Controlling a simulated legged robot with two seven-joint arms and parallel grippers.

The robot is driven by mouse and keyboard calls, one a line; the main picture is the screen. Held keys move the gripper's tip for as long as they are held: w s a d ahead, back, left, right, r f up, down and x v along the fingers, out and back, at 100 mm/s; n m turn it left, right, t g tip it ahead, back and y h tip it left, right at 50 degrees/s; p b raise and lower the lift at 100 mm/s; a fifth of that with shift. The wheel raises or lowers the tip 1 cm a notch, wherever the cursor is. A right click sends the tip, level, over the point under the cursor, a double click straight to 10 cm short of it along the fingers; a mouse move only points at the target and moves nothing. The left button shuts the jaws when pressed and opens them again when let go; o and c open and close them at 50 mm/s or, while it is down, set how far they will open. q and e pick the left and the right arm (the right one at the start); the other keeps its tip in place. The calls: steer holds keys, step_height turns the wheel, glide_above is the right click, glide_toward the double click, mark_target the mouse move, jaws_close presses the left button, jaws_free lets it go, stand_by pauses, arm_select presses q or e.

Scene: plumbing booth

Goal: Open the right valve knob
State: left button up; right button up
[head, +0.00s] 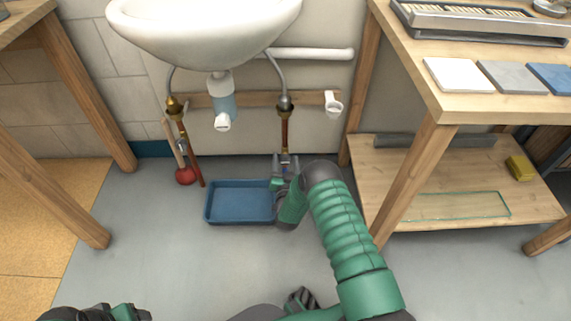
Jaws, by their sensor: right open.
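The right valve (286,157) sits low on the copper pipe (285,130) under the right side of the sink. The left valve (182,146) is on the other copper pipe and is clear of my arms.
A blue tray (208,216) lies on the floor just left of my right gripper. A red-cupped plunger (186,176) stands by the left pipe. The white sink (205,25) overhangs the pipes. A wooden workbench (432,140) with a lower shelf stands close on the right.

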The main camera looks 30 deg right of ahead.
jaws_close()
stand_by(0.3)
